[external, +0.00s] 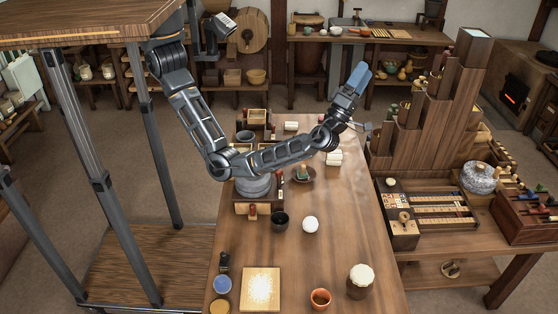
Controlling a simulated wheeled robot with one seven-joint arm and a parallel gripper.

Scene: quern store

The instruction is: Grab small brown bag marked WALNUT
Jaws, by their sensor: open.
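I cannot pick out a small brown bag marked WALNUT; no such lettering is readable in this external view. My gripper (359,76), with blue fingers, is raised over the far right part of the long wooden table (350,225), beside the stepped wooden rack. It points up and away from the camera. It is open, and nothing shows between its fingers. My forearm crosses above the table and hides part of what stands there.
A stepped wooden rack (440,110) rises close to the right of my gripper. On the table stand a dark cup (279,220), a white ball (310,224), a pale square board (260,289), an orange-brown cup (320,298) and a white-topped brown jar (360,281). The table's right middle is clear.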

